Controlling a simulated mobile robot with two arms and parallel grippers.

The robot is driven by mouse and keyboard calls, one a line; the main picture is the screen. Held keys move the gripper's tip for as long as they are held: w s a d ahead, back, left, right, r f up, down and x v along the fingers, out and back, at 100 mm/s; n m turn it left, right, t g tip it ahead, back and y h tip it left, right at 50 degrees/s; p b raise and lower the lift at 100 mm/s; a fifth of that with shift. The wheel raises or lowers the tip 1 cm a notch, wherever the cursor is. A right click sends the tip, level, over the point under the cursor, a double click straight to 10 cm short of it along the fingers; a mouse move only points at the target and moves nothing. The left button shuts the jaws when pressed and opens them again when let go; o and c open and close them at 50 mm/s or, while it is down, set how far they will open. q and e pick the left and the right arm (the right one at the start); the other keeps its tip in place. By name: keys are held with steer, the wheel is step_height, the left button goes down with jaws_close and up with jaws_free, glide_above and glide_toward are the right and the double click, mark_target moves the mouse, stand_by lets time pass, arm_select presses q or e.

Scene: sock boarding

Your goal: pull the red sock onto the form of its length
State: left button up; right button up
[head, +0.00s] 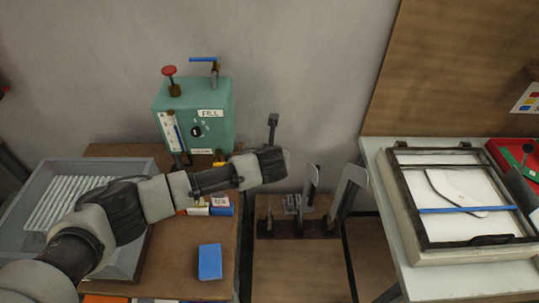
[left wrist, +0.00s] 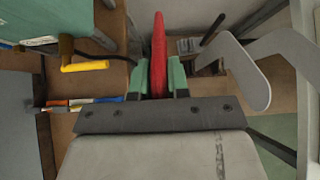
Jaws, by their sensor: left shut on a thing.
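My left gripper (left wrist: 156,84) is shut on the red sock (left wrist: 158,48). In the left wrist view the sock stands as a narrow red strip between the two green fingers and reaches up past their tips. In the head view the fingers and the sock are hidden behind my left wrist. Two flat grey forms stand on a dark base (head: 280,232): a narrower one (head: 312,181) and a larger bent one (head: 350,190). The forms also show right of the sock in the left wrist view (left wrist: 240,68), apart from it. My right gripper is not in view.
A green FILL box (head: 220,100) stands at the back of the left table. A grey tray (head: 130,170) of white rods and a blue block (head: 210,261) are on that table. A dark frame (head: 415,225) over a white sheet lies on the right table (head: 375,165).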

arm_select(q)
steer(key=shift+f+b, duration=2.3)
steer(key=shift+f, duration=1.8)
steer(key=o, duration=0.8)
steer(key=shift+s, duration=0.1)
steer(key=v, duration=1)
steer(key=shift+s+r, duration=0.25)
